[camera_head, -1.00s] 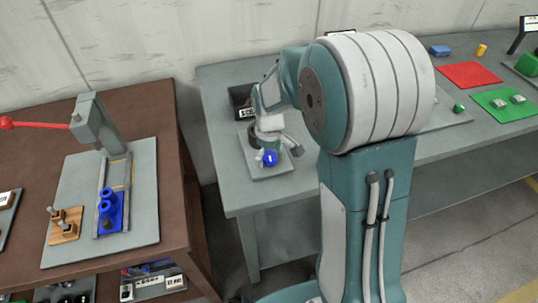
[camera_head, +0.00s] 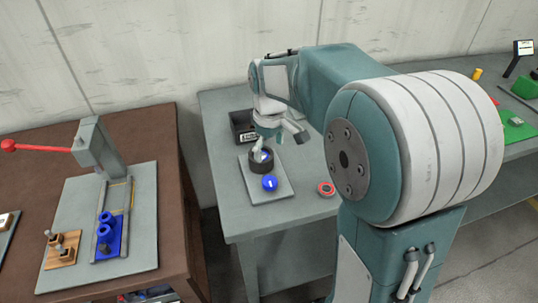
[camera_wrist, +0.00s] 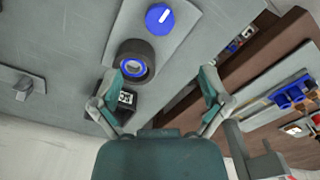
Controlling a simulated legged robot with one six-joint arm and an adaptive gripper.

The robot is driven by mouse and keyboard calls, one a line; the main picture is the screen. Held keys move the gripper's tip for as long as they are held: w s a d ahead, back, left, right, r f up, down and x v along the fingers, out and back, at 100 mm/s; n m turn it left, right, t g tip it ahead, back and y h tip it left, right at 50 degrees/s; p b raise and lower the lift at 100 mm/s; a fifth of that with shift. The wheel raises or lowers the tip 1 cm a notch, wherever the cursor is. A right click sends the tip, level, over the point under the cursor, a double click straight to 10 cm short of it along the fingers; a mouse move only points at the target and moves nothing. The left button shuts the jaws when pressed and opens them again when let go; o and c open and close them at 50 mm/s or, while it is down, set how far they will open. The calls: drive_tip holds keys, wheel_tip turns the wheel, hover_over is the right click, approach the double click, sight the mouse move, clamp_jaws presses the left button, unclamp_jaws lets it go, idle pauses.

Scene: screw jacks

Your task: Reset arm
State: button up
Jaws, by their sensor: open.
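My gripper (camera_head: 262,150) is open and empty, above the far end of a small grey plate (camera_head: 284,193) on the grey table. In the wrist view its two fingers (camera_wrist: 160,80) are spread apart with nothing between them. A black cylinder (camera_head: 262,164) stands on the plate, just below the fingers in the head view; the wrist view shows a blue and light centre inside its dark ring (camera_wrist: 133,50). A blue round knob (camera_head: 270,183) with a white mark sits nearer on the plate, also seen in the wrist view (camera_wrist: 159,18).
A black bin (camera_head: 242,125) stands behind the plate. A red round part (camera_head: 326,189) lies to its right. A brown table (camera_head: 165,135) at left bears a press with a red lever (camera_head: 40,149), blue parts (camera_head: 108,235) and a wooden block (camera_head: 62,250). My arm hides much of the right side.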

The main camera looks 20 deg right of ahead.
idle(0.4)
drive_tip(key=s+r+m+t, duration=0.2)
drive_tip(key=s+r+m, duration=0.1)
drive_tip(key=s, duration=0.7)
drive_tip(key=s+r+m+t, duration=0.3)
drive_tip(key=s, duration=0.8)
drive_tip(key=shift+m+t, duration=0.3)
drive_tip(key=shift+m, duration=0.1)
